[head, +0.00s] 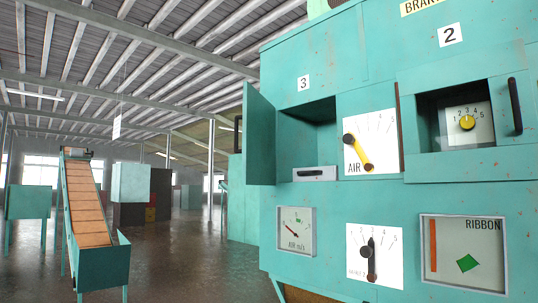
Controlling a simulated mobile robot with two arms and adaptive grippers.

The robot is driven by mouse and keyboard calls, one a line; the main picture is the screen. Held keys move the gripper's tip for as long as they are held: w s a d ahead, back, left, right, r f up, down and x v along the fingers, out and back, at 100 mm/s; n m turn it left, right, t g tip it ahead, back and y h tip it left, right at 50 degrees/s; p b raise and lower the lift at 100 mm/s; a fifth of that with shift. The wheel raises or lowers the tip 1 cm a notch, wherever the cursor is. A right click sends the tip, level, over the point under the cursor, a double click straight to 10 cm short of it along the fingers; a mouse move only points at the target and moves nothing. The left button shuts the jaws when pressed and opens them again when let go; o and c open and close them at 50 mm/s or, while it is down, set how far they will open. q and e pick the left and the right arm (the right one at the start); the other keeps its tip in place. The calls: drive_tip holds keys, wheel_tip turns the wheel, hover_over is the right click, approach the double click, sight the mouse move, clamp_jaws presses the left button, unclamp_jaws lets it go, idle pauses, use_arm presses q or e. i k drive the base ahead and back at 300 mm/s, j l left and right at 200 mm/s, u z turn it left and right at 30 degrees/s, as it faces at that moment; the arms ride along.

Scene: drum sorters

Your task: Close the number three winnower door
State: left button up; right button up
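The number three winnower door (259,136) is a teal panel on the left side of the machine. It stands swung open to the left, hinged beside the opening (308,140) under the "3" label. A dark handle (237,135) shows at its left edge. Inside the opening, a pale plate with a small dark handle (314,174) sits at the bottom. Neither of my grippers is in view.
Right of the opening is an AIR dial (371,141) with a yellow lever. The number 2 compartment (458,120) has a yellow knob and a dark handle. Gauges sit below. A conveyor (86,205) stands at the left, with open floor between.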

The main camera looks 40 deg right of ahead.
sight(258, 150)
drive_tip(key=i+j+z, duration=0.2)
drive_tip(key=i+z, duration=0.3)
drive_tip(key=i+j+z, duration=0.3)
drive_tip(key=z, duration=0.2)
drive_tip(key=i+j+z, duration=0.3)
drive_tip(key=j+z, duration=0.15)
drive_tip(key=i+j+z, duration=0.2)
drive_tip(key=j+z, duration=0.3)
drive_tip(key=j, duration=0.2)
